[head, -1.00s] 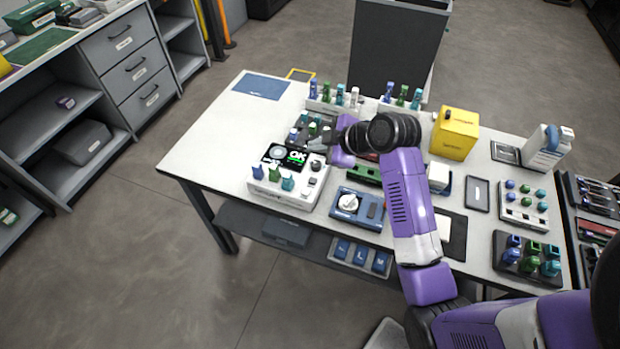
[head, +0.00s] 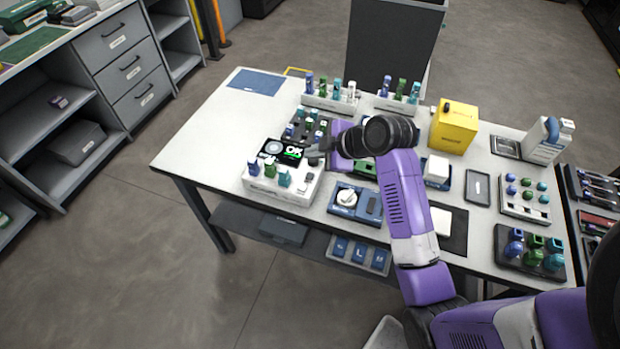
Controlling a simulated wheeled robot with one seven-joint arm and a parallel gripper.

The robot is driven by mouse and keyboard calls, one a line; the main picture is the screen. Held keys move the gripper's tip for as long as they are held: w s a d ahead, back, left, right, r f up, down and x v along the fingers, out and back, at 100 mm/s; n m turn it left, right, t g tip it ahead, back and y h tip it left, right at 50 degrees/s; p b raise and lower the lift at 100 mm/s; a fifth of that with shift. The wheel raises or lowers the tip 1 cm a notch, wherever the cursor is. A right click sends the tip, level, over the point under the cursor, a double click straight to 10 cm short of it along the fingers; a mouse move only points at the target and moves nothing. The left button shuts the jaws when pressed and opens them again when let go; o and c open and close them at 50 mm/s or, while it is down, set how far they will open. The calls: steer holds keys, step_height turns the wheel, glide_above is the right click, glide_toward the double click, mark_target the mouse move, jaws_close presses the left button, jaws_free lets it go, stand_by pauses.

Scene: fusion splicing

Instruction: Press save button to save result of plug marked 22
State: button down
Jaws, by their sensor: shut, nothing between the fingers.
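A white tester box (head: 284,194) stands at the left front of the table. Its dark screen (head: 283,152) shows a round gauge and a green "OK". Blue, green and teal plugs (head: 270,171) stand along its front edge; their markings are too small to read. My gripper (head: 312,158) is shut and empty, pointing left at the right side of the screen, over the box's right part. It hides part of the top there, so I cannot tell whether it touches a button. A dark knob or button (head: 309,177) shows just in front of it.
A dark rack with plugs (head: 303,131) stands behind the box, and white plug racks (head: 330,101) line the back. A blue device with a white dial (head: 347,198) is to the right. A yellow box (head: 454,127) stands at the back right.

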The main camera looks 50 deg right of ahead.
mark_target(313, 177)
steer(key=shift+f+b, duration=1.9)
steer(key=shift+f, duration=1)
steer(key=shift+f, duration=0.15)
steer(key=shift+f, duration=0.3)
steer(key=shift+f+b, duration=0.45)
steer(key=shift+b, duration=0.15)
steer(key=shift+r, duration=0.1)
stand_by(0.4)
steer(key=shift+r+p, duration=0.8)
steer(key=shift+r, duration=0.15)
step_height(313, 177, up, 5)
steer(key=p, duration=0.4)
